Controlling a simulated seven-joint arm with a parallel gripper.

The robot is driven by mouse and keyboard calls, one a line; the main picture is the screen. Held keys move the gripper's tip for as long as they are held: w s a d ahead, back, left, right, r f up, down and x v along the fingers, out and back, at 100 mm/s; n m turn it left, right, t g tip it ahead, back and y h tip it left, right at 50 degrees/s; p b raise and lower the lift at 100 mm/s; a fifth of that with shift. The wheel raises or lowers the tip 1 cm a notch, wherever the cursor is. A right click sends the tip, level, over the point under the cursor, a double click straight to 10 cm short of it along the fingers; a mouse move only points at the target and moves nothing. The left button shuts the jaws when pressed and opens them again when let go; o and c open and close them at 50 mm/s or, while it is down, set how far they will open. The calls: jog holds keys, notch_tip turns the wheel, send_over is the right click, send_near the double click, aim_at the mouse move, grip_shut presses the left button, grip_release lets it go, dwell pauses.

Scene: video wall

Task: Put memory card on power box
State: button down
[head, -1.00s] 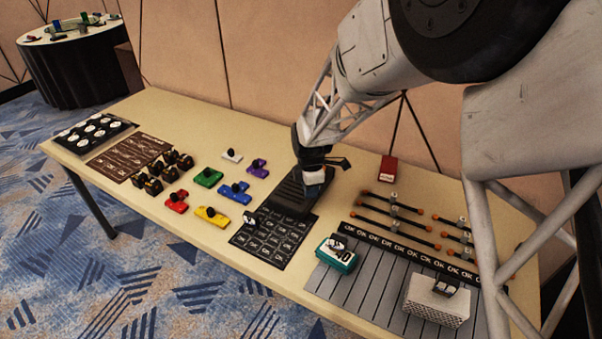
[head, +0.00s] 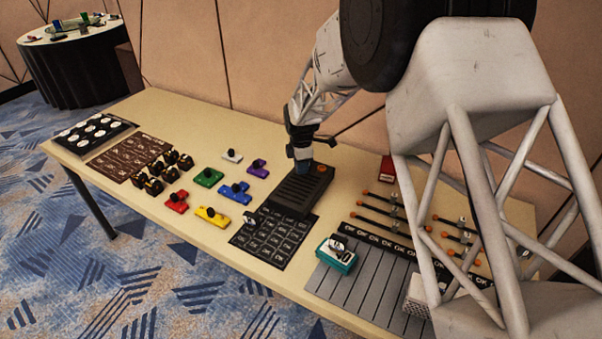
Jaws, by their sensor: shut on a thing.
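My gripper (head: 303,165) is at the far end of a black ridged box with an orange spot (head: 293,191), at the middle back of the table. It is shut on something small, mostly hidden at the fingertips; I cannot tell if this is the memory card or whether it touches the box. No label shows which box is the power box. A teal box with a dark knob (head: 336,257) stands on the grey striped panel. A white perforated box (head: 417,295) on the same panel is mostly hidden behind my arm.
A black printed mat (head: 270,240) lies in front of the ridged box, with a small piece on it. Coloured knobbed pieces (head: 211,215) lie left. Dark rods with orange ends (head: 380,210) and a red box (head: 387,169) are right. Bare table shows at the back left.

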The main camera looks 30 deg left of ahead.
jog(key=shift+w+a+f, duration=0.1)
dwell(0.3)
jog(key=shift+f, duration=1.75)
jog(key=shift+f, duration=0.1)
jog(key=c, duration=1)
grip_release()
notch_tip(320, 180, up, 12)
jog(key=shift+r, duration=0.15)
